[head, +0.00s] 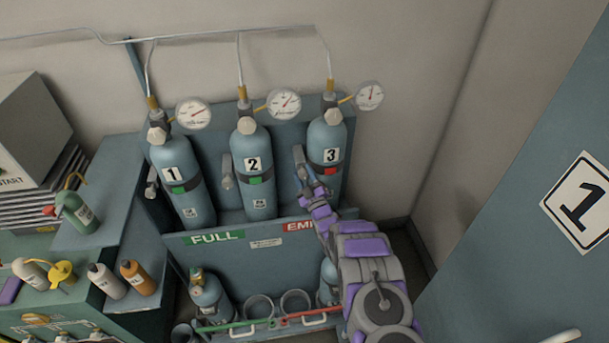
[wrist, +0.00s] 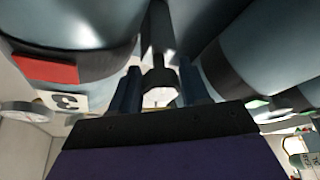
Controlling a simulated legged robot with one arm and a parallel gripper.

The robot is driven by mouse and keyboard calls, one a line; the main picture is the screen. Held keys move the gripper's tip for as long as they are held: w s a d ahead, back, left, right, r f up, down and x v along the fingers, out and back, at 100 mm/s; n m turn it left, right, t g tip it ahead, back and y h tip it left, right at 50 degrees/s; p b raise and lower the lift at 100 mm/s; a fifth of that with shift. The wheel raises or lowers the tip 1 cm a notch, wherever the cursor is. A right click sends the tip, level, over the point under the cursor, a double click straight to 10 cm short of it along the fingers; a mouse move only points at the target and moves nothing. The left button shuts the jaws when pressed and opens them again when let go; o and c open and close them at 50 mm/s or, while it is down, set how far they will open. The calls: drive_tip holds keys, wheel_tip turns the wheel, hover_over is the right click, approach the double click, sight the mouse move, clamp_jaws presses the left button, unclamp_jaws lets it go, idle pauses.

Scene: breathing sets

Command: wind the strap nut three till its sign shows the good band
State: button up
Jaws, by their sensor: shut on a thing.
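Cylinder 3 (head: 328,140) stands at the right of the rack, and its strap sign (head: 330,171) shows red. The red sign also shows in the wrist view (wrist: 45,68), where the picture is upside down. The grey strap nut three (head: 299,156) sits at the left side of cylinder 3; its end is between my fingers in the wrist view (wrist: 158,82). My gripper (head: 309,179) reaches up from the lower right and is shut on this nut. Its two blue-grey fingers stand on either side of the nut.
Cylinder 1 (head: 182,170) and cylinder 2 (head: 253,160) stand to the left with green signs. Gauges and thin pipes sit above. A bench with bottles (head: 107,281) is at left, and a blue door (head: 520,240) at right. Below are cylinder holders (head: 259,308).

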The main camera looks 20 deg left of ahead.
drive_tip(key=o, duration=0.7)
drive_tip(key=shift+s+a, duration=0.1)
drive_tip(key=shift+a, duration=0.15)
drive_tip(key=shift+d+f, duration=0.1)
drive_tip(key=shift+s+d+f, duration=0.15)
drive_tip(key=shift+s+d, duration=0.05)
drive_tip(key=shift+d, duration=0.05)
drive_tip(key=p+v, duration=0.3)
drive_tip(key=v, duration=1.3)
drive_tip(key=shift+s, duration=0.2)
drive_tip(key=shift+f, duration=0.15)
